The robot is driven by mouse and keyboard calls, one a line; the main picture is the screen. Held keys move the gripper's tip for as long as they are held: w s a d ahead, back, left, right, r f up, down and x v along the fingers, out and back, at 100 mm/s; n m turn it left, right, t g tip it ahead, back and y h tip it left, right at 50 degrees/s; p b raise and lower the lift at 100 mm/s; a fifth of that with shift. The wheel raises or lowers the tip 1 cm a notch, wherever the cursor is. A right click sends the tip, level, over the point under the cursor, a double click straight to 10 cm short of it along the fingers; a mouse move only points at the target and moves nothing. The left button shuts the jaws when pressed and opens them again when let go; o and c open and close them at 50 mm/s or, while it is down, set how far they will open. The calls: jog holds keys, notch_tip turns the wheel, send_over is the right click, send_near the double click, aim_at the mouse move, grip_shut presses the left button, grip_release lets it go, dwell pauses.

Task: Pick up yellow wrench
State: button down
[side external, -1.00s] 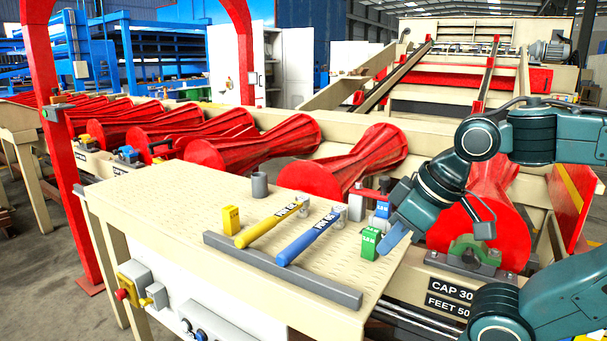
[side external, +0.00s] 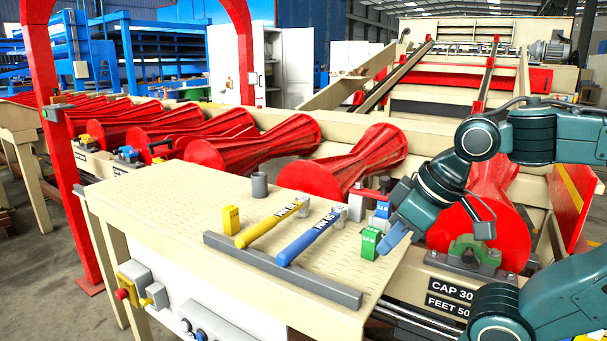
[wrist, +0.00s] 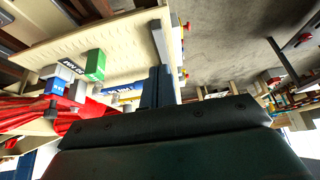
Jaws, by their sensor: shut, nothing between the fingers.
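The yellow wrench (side external: 266,226) lies on the cream workbench (side external: 160,205), its handle end toward the front left and its grey head toward the back right. A similar blue wrench (side external: 310,238) lies just right of it, roughly parallel. My gripper (side external: 393,241) is at the bench's right edge, right beside the green block (side external: 369,243) in this view, well to the right of both wrenches. In the wrist view its blue fingers (wrist: 158,84) are together and empty.
A yellow block (side external: 231,220) stands left of the yellow wrench. A grey cylinder (side external: 260,185) stands behind it. A grey bar (side external: 280,270) runs along the bench front. Red rollers (side external: 345,165) line the back. The bench's left part is clear.

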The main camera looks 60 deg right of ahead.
jog(key=c, duration=1.1)
grip_release()
jog(key=w+d+r+n+g, duration=0.15)
jog(key=w+r+n, duration=0.25)
jog(key=w, duration=0.4)
jog(key=w+d+r+n+g, duration=0.1)
jog(key=w+d+r+n, duration=0.2)
jog(key=w, duration=0.5)
jog(key=w+d+f+n+g, duration=0.1)
jog(key=w+n, duration=0.2)
jog(key=w, duration=0.2)
jog(key=w+d+f+n+g, duration=0.1)
jog(key=w+d+f+n, duration=0.1)
jog(key=w+n, duration=0.2)
jog(key=w+d+f+n+g, duration=0.1)
jog(key=w+d+n, duration=0.1)
jog(key=w+n, duration=0.2)
jog(key=shift+w+f, duration=0.2)
jog(key=shift+w, duration=0.7)
jog(key=shift+w+f, duration=0.15)
jog(key=shift+w, duration=0.75)
